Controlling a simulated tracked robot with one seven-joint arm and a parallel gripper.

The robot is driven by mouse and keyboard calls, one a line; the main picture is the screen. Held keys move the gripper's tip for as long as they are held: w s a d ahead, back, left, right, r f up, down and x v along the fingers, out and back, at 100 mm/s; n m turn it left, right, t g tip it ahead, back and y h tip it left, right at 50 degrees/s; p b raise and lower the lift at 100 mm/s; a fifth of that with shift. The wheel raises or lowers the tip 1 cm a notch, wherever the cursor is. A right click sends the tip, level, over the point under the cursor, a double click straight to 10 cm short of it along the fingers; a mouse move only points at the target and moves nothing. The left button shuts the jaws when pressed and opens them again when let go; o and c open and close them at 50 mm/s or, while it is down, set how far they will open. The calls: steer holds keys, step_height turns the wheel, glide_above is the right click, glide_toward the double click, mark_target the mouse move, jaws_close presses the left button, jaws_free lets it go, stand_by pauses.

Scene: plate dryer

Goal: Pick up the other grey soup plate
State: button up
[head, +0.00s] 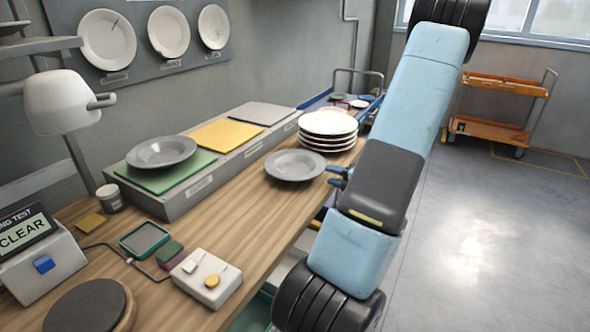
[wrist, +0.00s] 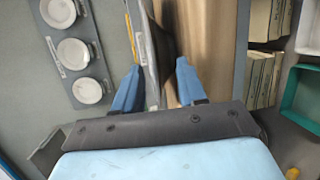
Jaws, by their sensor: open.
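One grey soup plate (head: 295,165) lies on the wooden worktop near its right edge, in front of a stack of white plates. Another grey soup plate (head: 162,152) rests on the green mat (head: 165,173) of the long grey stand. My gripper (head: 339,177) is open just right of the worktop plate's rim, one blue finger above the other. In the wrist view my gripper (wrist: 157,76) shows its fingers apart. A dark grey shape, apparently the plate seen nearly edge-on, lies between their lines. I cannot tell if a finger touches it.
The white plate stack (head: 327,130) stands close behind the worktop plate. The stand also has a yellow mat (head: 226,134) and a grey one (head: 262,113). A button box (head: 206,278) and a CLEAR display (head: 30,245) sit in front. Open floor lies right.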

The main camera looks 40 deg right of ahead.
steer(key=x, duration=0.5)
steer(key=shift+w+d+r, duration=0.1)
steer(key=shift+d+r, duration=0.1)
steer(key=shift+r, duration=0.1)
jaws_close()
stand_by(0.3)
